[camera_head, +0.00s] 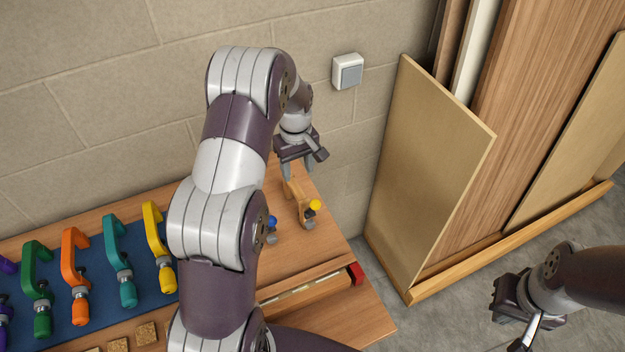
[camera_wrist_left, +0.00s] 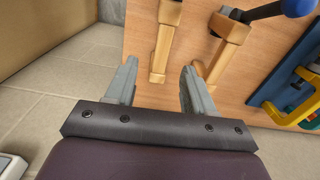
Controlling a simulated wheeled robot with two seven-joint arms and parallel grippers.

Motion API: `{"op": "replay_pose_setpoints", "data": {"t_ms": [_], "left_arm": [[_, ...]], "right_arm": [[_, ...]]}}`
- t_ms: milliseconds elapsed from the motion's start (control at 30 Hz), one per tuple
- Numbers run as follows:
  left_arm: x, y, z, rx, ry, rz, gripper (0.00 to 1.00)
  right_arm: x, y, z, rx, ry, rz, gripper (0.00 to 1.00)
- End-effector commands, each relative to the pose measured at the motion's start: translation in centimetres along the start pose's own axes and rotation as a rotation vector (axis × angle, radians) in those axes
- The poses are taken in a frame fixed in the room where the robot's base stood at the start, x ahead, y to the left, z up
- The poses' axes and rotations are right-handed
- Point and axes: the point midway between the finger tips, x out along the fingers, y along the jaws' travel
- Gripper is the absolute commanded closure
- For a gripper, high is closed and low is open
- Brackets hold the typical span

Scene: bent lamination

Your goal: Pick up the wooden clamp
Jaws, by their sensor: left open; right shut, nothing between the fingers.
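A wooden clamp with a yellow knob (camera_head: 302,203) lies near the right end of the bench in the head view. A second wooden clamp, with a blue knob (camera_head: 271,231), is mostly hidden behind my left arm. My left gripper (camera_head: 300,163) is open at the far end of the yellow-knobbed clamp. In the left wrist view, one wooden clamp (camera_wrist_left: 165,38) has its near end between the spread fingers (camera_wrist_left: 158,72), not gripped. The blue-knobbed clamp (camera_wrist_left: 229,42) is just right of the right finger. My right gripper (camera_head: 521,315) is shut and empty, over the floor at lower right.
Several coloured clamps lie on a blue mat (camera_head: 96,281) at the left of the bench (camera_head: 330,262). A stone wall with a switch (camera_head: 347,71) stands behind. Wooden boards (camera_head: 425,170) lean at right. Cork-like blocks (camera_head: 146,334) sit at the front.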

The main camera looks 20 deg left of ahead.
Motion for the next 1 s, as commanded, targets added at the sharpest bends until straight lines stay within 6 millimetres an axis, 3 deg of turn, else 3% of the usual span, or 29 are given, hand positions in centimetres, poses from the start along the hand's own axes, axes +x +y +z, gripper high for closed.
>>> {"op": "replay_pose_setpoints", "data": {"t_ms": [200,367,500,600,867,1000], "left_arm": [[4.5,0.0,0.1,0.003,-0.002,-0.002,0.47],[6.2,0.0,0.1,0.005,-0.002,-0.001,0.47],[8.8,0.1,0.2,0.005,-0.003,-0.003,0.47],[10.5,0.2,0.1,0.005,-0.001,0.0,0.47],[11.1,0.2,0.1,0.006,0.002,0.002,0.47],[11.1,0.2,0.1,0.006,0.002,0.002,0.92]], "right_arm": [[-1.6,0.0,-0.2,0.0,0.0,0.0,1.0],[-2.4,0.0,-0.3,0.0,0.0,0.0,1.0],[-4.2,0.0,-0.5,0.0,0.001,0.0,1.0],[-4.3,0.0,-0.5,0.0,0.001,0.0,1.0],[-4.2,0.0,-0.5,0.0,0.0,0.0,1.0],[-4.2,0.0,-0.5,0.0,0.0,0.0,1.0]]}}
